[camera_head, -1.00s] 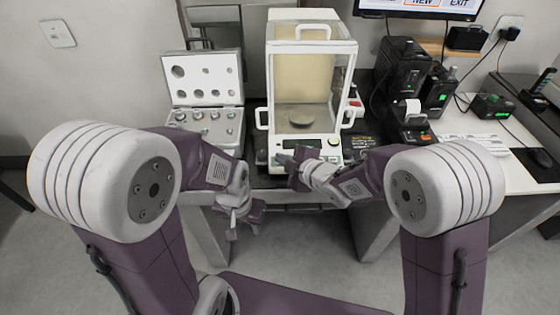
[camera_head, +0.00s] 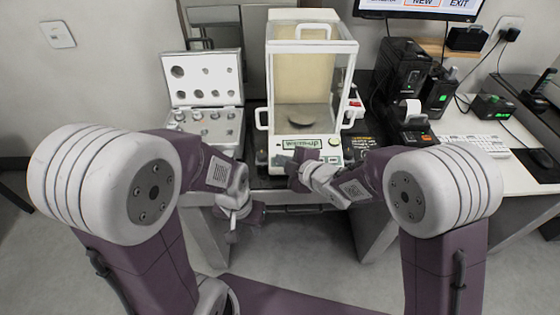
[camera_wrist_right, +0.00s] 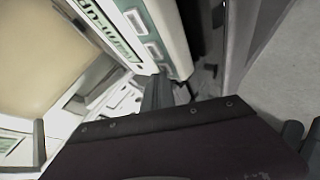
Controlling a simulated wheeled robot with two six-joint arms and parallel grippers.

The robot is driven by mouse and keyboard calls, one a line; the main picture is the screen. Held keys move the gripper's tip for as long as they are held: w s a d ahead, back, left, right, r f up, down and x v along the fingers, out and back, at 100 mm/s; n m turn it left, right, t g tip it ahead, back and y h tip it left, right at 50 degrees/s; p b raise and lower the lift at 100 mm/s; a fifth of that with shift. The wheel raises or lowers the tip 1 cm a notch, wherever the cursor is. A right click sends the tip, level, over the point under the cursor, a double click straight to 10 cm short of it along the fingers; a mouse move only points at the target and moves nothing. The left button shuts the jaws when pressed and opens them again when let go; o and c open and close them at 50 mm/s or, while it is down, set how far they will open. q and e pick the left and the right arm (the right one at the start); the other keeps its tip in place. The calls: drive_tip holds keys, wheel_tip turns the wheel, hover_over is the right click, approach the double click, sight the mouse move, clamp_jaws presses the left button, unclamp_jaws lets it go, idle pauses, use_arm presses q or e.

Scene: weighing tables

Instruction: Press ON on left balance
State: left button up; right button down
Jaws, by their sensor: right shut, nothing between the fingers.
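The left balance (camera_head: 352,62) is a cream analytical balance with a glass draft shield and a round pan inside. Its front display (camera_head: 302,143) is lit pale green with dark characters. In the right wrist view the display (camera_wrist_right: 103,27) and a row of pale buttons (camera_wrist_right: 144,33) show close up. My right gripper (camera_head: 292,162) is shut and empty at the balance's front panel, just below the display. Its tip hides part of the panel, so I cannot tell whether it touches a button. My left gripper (camera_head: 234,228) hangs low in front of the table edge; its jaws are unclear.
An open case of weights (camera_head: 205,98) stands left of the balance. Black devices (camera_head: 400,70) and a small printer (camera_head: 410,125) stand to the right. A white desk (camera_head: 520,170) with a keyboard (camera_head: 475,143) lies farther right. A monitor (camera_head: 420,8) is above.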

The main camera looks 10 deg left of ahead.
drive_tip(key=shift+s+d+r+p, duration=0.1)
drive_tip(key=shift+s+r+p, duration=0.15)
drive_tip(key=shift+r+p, duration=0.35)
drive_tip(key=shift+r, duration=0.2)
drive_tip(key=r+p, duration=0.1)
drive_tip(key=s+r, duration=0.1)
drive_tip(key=r, duration=0.1)
drive_tip(key=r+p, duration=0.1)
drive_tip(key=shift+s+d+r+p, duration=0.25)
drive_tip(key=shift+s+p, duration=0.1)
drive_tip(key=shift+s, duration=0.05)
idle(0.4)
